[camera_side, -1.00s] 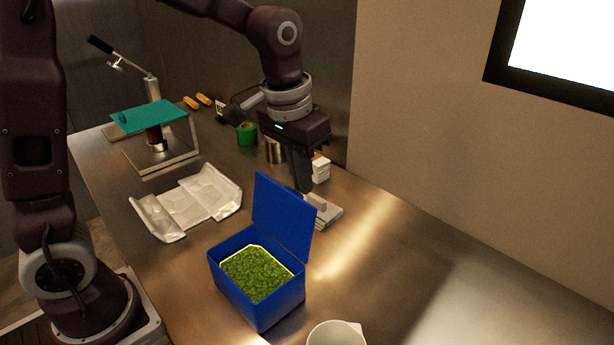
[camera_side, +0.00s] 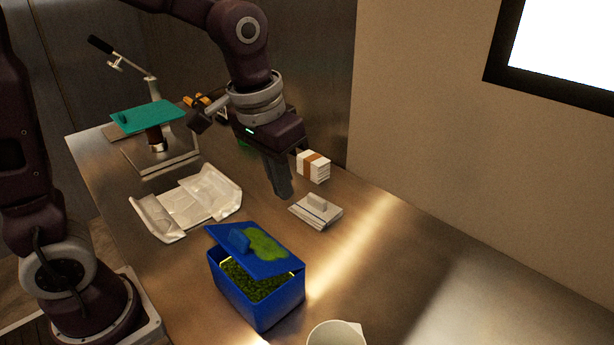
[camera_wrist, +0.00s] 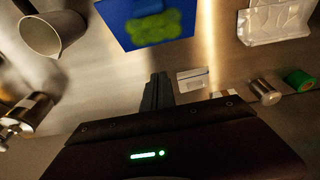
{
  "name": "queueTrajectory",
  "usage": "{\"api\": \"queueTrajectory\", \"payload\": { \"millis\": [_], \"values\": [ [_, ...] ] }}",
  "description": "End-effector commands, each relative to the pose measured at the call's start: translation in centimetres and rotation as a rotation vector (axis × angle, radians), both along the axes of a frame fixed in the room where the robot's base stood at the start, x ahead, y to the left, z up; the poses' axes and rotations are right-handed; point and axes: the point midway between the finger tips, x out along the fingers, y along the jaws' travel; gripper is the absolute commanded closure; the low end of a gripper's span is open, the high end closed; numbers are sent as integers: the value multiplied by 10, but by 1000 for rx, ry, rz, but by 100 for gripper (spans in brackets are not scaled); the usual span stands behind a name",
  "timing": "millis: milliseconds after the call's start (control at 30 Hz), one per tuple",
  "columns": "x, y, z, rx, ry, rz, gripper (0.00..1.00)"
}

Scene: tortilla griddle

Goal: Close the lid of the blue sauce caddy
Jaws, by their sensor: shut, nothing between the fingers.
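The blue sauce caddy (camera_side: 254,304) stands on the steel counter, filled with green sauce (camera_side: 250,283). Its blue lid (camera_side: 236,242), with a green splash-shaped mark on top and a small raised handle, is tilted low over the box. A gap at the front still shows the sauce. My gripper (camera_side: 284,192) is shut and empty, behind the caddy and apart from the lid. In the wrist view my gripper (camera_wrist: 159,78) points toward the caddy lid (camera_wrist: 150,22), with counter between them.
A crumpled foil tray (camera_side: 188,205) is to the left. A pale cup (camera_side: 336,334) stands at the front. The right counter is clear.

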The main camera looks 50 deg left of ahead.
Motion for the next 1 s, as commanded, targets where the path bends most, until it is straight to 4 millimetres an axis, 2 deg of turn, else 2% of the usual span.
{"api": "queueTrajectory", "payload": {
  "millis": [367, 733, 833, 933, 1000],
  "values": [
    [0, 0, 1, 0, 0, 0, 100],
    [0, 0, 18, 0, 0, 0, 100],
    [1, 0, 31, -1, -4, 1, 100],
    [2, 0, 58, -1, -7, 2, 100],
    [-24, 0, 48, 0, 2, -1, 100]
  ]
}}
